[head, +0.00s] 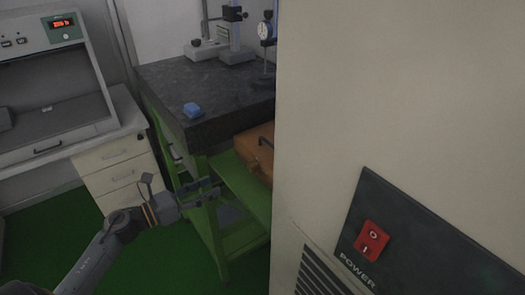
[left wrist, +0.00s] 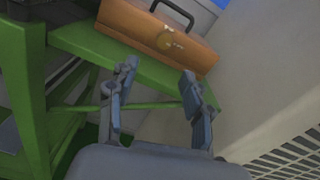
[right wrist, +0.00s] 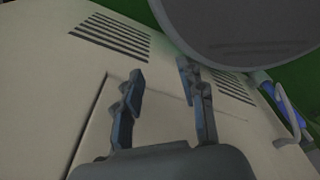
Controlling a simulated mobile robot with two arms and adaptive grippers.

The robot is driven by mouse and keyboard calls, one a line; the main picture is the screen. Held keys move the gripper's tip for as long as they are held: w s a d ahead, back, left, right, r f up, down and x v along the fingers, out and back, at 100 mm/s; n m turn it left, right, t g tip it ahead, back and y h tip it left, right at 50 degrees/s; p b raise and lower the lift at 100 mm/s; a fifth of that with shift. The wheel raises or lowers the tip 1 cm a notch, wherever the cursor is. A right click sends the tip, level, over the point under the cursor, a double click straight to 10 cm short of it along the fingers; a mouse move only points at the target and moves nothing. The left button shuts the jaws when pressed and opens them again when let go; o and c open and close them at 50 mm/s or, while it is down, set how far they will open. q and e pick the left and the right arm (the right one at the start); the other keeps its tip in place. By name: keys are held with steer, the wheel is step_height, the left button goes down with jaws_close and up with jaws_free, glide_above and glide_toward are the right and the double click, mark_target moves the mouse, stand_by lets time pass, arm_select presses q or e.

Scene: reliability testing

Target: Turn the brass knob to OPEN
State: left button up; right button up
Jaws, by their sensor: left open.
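No brass knob marked OPEN can be made out for sure in any view. A small round yellowish spot (left wrist: 165,40) shows on the front of the orange-brown case, too small to identify. My left gripper (head: 212,189) is in front of the green stand under the dark slab, below and left of the case. In the left wrist view its fingers (left wrist: 160,75) are apart and empty, pointing toward the case. My right gripper (right wrist: 161,75) is open and empty in front of a beige panel; it does not show in the head view.
The orange-brown case (head: 258,148) sits on the green stand (head: 240,187). A beige cabinet (head: 400,90) with a red power switch (head: 371,239) fills the right. A large grey round object (right wrist: 245,30) is near my right gripper.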

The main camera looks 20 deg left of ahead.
mark_target(249, 169)
arm_select(q)
steer(key=p+x, duration=0.1)
steer(key=x, duration=0.1)
steer(key=p+x, duration=0.1)
steer(key=x, duration=0.2)
steer(key=r+p+x, duration=0.1)
steer(key=x, duration=0.2)
steer(key=shift+d, duration=0.3)
steer(key=p+x, duration=0.1)
steer(key=x, duration=0.2)
steer(key=shift+w+d+f, duration=0.15)
steer(key=shift+w+d, duration=0.15)
steer(key=shift+w, duration=0.1)
steer(key=shift+w+d+f, duration=0.1)
steer(key=shift+w+d, duration=0.05)
steer(key=shift+w, duration=0.1)
steer(key=shift+s, duration=0.1)
steer(key=shift+c, duration=1.3)
jaws_close()
arm_select(e)
steer(key=s+r, duration=0.3)
steer(key=r, duration=0.1)
steer(key=shift+s+d+r, duration=0.15)
steer(key=shift+s, duration=0.25)
